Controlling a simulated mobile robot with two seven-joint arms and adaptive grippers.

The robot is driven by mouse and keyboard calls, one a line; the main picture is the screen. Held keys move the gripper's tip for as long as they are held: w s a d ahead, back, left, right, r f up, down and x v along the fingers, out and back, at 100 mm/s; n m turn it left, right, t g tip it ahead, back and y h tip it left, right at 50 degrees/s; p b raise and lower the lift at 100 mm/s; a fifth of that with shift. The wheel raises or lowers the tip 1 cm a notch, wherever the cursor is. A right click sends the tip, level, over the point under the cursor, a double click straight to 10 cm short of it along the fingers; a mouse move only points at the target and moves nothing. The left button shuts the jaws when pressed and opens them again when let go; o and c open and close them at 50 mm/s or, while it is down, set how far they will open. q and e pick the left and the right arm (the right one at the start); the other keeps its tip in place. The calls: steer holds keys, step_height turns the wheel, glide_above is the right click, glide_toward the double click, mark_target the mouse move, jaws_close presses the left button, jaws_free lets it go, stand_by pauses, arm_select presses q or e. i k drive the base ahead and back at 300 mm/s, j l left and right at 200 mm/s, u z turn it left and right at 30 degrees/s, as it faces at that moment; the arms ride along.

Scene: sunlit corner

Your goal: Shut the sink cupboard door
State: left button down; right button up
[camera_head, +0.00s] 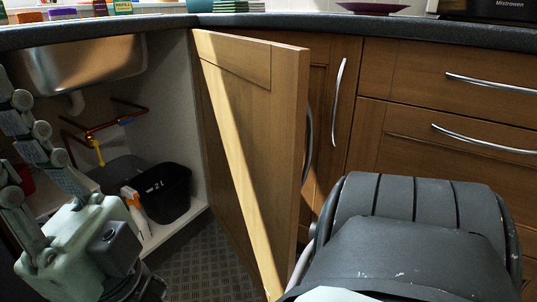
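The sink cupboard door (250,130) is wooden and stands wide open, jutting toward me from the right side of the cupboard opening. Its curved metal handle (308,140) shows just past its free edge. The open cupboard (180,130) is to its left, under the metal sink (85,68). My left gripper (85,240) is at the lower left, in front of the opening and apart from the door. My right gripper's fingers are not in view.
A black bin (163,193), an orange-and-white bottle (135,210) and copper pipes (100,130) are inside the cupboard. Drawers (450,90) with metal handles are at the right. A dark countertop (280,22) runs above. A large dark grey part, apparently mine, fills the lower right.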

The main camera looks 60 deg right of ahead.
mark_target(253, 109)
steer(key=k+l+z, duration=0.25)
steer(key=l, duration=0.2)
steer(key=k+l+z, duration=0.2)
steer(key=k+l, duration=0.15)
steer(key=l+z, duration=0.25)
steer(key=l, duration=0.75)
steer(key=k+j+z, duration=0.1)
steer(key=j, duration=0.2)
